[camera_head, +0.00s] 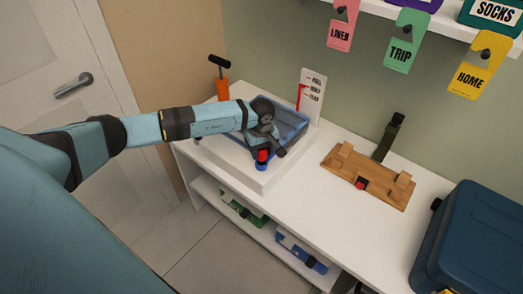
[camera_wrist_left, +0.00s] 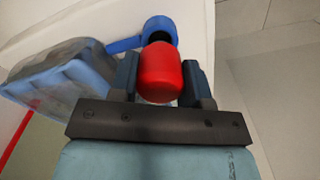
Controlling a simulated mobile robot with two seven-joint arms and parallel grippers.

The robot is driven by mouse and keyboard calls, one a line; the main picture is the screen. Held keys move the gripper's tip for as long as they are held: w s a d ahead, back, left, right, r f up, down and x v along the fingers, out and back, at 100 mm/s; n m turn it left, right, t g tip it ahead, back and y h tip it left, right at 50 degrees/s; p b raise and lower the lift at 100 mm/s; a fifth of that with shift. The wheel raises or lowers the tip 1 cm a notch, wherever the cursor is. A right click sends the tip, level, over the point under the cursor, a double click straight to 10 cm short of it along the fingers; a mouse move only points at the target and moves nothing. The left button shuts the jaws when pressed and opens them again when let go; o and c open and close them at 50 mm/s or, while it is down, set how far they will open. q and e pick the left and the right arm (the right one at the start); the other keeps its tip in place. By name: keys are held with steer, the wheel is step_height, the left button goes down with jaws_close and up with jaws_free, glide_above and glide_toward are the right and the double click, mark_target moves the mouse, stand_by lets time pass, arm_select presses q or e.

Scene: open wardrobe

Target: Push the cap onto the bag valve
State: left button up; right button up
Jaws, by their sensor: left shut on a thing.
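The red cap (camera_head: 262,155) is between the fingers of my left gripper (camera_head: 264,148), which is shut on it. In the left wrist view the cap (camera_wrist_left: 159,78) sits between the two dark fingers (camera_wrist_left: 160,62). The blue bag valve (camera_head: 262,167) is just beyond the cap at the front of the tray. In the wrist view its blue ring (camera_wrist_left: 165,25) shows a dark opening facing the cap; I cannot tell whether they touch. The bluish bag (camera_head: 291,121) lies behind my gripper, partly hidden by it. My right gripper is out of view.
The bag rests on a white raised tray (camera_head: 258,184) on a white bench. An orange-handled tool (camera_head: 222,90) stands behind my arm. A wooden fixture (camera_head: 375,183) and a dark blue case (camera_head: 480,245) are to the right. Tags hang from a shelf above.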

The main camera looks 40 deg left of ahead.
arm_select(q)
steer(key=shift+f+b, duration=0.8)
steer(key=shift+f, duration=0.1)
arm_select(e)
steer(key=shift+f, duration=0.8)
arm_select(q)
steer(key=shift+f+b, duration=0.3)
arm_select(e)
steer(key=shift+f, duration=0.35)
arm_select(q)
steer(key=shift+f, duration=0.2)
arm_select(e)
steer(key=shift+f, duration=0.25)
arm_select(q)
steer(key=o, duration=1.1)
steer(key=shift+r, duration=0.8)
step_height(320, 180, up, 12)
steer(key=shift+r+b, duration=0.15)
steer(key=shift+b, duration=0.3)
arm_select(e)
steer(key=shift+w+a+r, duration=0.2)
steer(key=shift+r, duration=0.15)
